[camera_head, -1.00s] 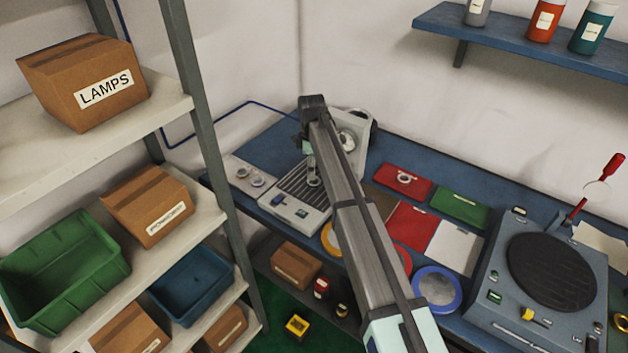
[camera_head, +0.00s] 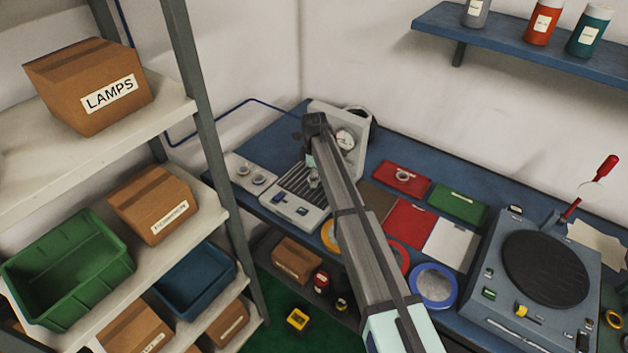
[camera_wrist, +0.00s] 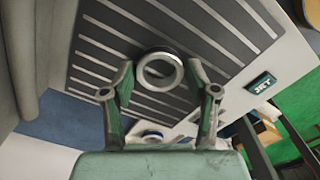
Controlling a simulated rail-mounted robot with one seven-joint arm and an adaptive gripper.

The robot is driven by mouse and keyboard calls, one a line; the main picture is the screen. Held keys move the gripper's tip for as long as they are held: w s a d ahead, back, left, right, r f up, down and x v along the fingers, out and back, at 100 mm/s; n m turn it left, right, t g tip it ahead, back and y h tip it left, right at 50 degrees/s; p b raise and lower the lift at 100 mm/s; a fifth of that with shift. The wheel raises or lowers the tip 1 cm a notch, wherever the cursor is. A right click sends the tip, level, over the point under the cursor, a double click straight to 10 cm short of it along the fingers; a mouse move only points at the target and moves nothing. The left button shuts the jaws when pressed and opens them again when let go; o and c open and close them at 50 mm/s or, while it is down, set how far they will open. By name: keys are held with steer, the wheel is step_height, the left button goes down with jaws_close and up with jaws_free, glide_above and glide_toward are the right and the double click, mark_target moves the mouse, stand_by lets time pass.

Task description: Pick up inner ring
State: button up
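A small metal ring (camera_wrist: 160,70) shows in the wrist view between the two fingertips, in front of the dark slatted plate of a grey machine. My gripper (camera_wrist: 160,66) has its fingers apart, one on each side of the ring, with a narrow gap seeming to show at each side. I cannot tell whether the ring touches the plate. In the head view the ring (camera_head: 314,182) is small, below the end of my arm, and the arm hides much of the gripper. Which ring is the inner one is not marked.
The slatted machine (camera_head: 300,216) has a gauge housing at its back. Two rings (camera_head: 257,179) sit on the pale panel to its left. Another ring (camera_head: 403,175) lies on a red tray (camera_head: 390,187). A turntable machine (camera_head: 480,300) stands right. Shelves (camera_head: 195,215) rise at the left.

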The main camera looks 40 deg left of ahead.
steer(key=c, duration=0.6)
steer(key=shift+r, duration=0.1)
steer(key=shift+c, duration=0.2)
